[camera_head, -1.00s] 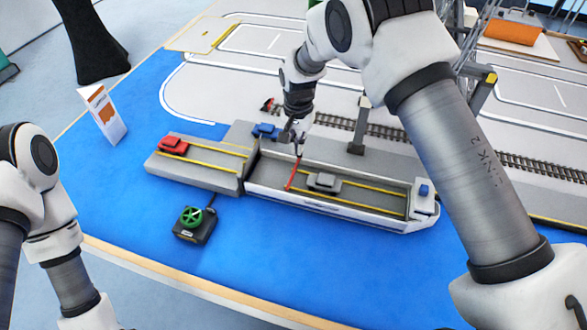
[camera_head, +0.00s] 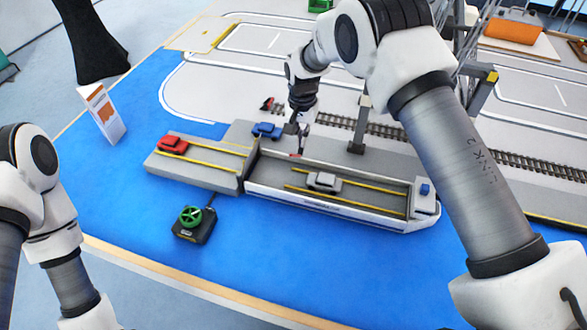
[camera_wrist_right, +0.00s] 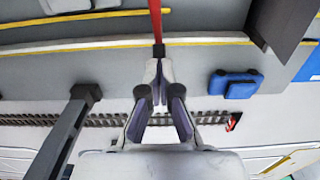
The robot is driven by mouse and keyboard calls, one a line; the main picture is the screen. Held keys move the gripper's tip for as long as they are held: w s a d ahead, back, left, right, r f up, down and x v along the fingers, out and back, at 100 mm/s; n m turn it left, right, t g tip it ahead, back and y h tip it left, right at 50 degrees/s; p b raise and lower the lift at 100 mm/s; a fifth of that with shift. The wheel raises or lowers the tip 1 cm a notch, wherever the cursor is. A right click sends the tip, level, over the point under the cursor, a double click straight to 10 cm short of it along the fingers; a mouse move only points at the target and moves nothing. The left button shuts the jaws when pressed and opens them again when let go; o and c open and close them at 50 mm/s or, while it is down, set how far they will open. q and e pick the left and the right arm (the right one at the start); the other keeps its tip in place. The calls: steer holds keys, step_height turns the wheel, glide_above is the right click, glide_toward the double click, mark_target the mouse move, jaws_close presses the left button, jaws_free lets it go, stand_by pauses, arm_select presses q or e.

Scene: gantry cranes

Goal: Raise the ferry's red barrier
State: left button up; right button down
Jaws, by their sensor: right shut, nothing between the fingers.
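The ferry (camera_head: 370,213) is a long white hull with a grey deck and yellow lines, lying on the blue surface. Its red barrier (camera_head: 296,155) shows only as a small red bit at the deck's far left side, just below my right gripper (camera_head: 300,147); the rest is hidden or foreshortened. In the right wrist view the barrier (camera_wrist_right: 155,20) is a red bar running from the fingertips (camera_wrist_right: 157,60) to the top edge. My right gripper is shut, empty, and close to the bar; I cannot tell whether they touch. My left gripper is out of view.
A grey car (camera_head: 323,182) stands on the ferry deck. A grey quay (camera_head: 205,172) to its left carries a red car (camera_head: 172,145); a blue car (camera_head: 266,130) is near my right gripper. A green-wheeled control box (camera_head: 193,225) sits in front. A grey post (camera_head: 359,130) stands behind.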

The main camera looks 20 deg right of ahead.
steer(key=shift+w+d+f+b, duration=0.5)
steer(key=shift+w+d+f, duration=0.2)
steer(key=shift+w+f, duration=0.25)
step_height(320, 180, up, 10)
steer(key=w+d+p, duration=0.1)
steer(key=w+p, duration=0.1)
steer(key=p, duration=0.4)
steer(key=shift+w+d+p, duration=0.2)
steer(key=shift+d+p, duration=0.1)
steer(key=shift+d, duration=0.05)
steer(key=shift+w, duration=0.1)
steer(key=shift+r, duration=0.2)
stand_by(0.4)
